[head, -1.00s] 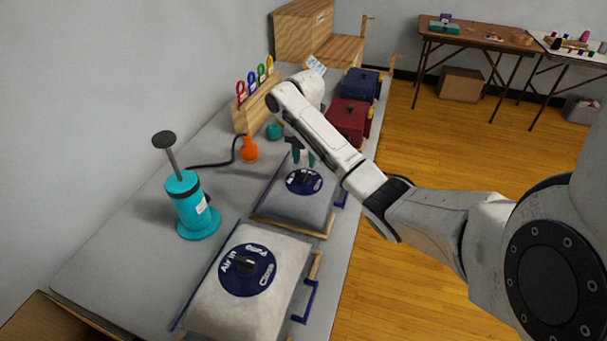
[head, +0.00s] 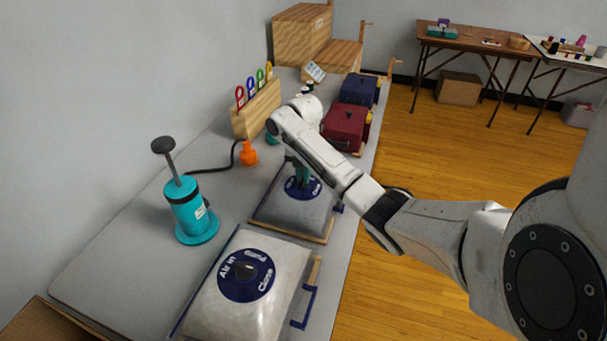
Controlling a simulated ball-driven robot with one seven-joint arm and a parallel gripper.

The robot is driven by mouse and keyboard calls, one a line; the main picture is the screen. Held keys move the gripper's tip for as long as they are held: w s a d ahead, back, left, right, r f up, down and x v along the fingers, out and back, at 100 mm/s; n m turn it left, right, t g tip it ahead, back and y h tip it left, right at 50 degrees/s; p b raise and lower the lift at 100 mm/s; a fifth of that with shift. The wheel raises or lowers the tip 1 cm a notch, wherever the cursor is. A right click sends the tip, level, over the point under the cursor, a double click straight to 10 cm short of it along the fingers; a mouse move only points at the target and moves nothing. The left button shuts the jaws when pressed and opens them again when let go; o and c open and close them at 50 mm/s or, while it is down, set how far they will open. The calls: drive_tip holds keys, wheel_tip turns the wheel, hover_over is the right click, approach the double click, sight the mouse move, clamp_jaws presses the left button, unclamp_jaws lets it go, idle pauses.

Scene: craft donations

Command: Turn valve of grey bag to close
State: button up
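Two grey bags lie on the table, each with a round dark blue valve disc and a black knob. The nearer grey bag (head: 225,305) has a valve (head: 246,275) with the words "Air in" and "Close" on its disc. The farther grey bag (head: 283,211) has a valve (head: 311,193) that is partly hidden by my gripper. My gripper (head: 302,182) points down at the middle of the farther valve, at its knob. The knob is hidden behind the fingers, so I cannot tell whether they touch or grip it.
A teal hand pump (head: 187,210) stands left of the bags, with a black hose and an orange nozzle (head: 248,154) behind it. A wooden rack (head: 257,110) holds several coloured loops. A red case (head: 345,128) and a blue case (head: 360,90) lie farther back.

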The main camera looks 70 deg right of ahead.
clamp_jaws()
drive_tip(key=shift+r+m+p, duration=0.15)
drive_tip(key=shift+m+p, duration=0.15)
drive_tip(key=shift+p, duration=0.2)
drive_tip(key=m+p, duration=0.2)
drive_tip(key=m, duration=0.1)
drive_tip(key=shift+p, duration=0.35)
drive_tip(key=m+p, duration=0.3)
drive_tip(key=m, duration=0.2)
drive_tip(key=shift+s+a+m+p, duration=0.1)
drive_tip(key=shift+s+m+p, duration=0.05)
drive_tip(key=shift+m+p, duration=0.15)
drive_tip(key=m+p, duration=0.2)
drive_tip(key=m, duration=0.2)
drive_tip(key=m+p, duration=0.1)
drive_tip(key=m, duration=0.3)
drive_tip(key=shift+s+a, duration=0.1)
drive_tip(key=shift+m, duration=0.4)
drive_tip(key=o, duration=0.5)
unclamp_jaws()
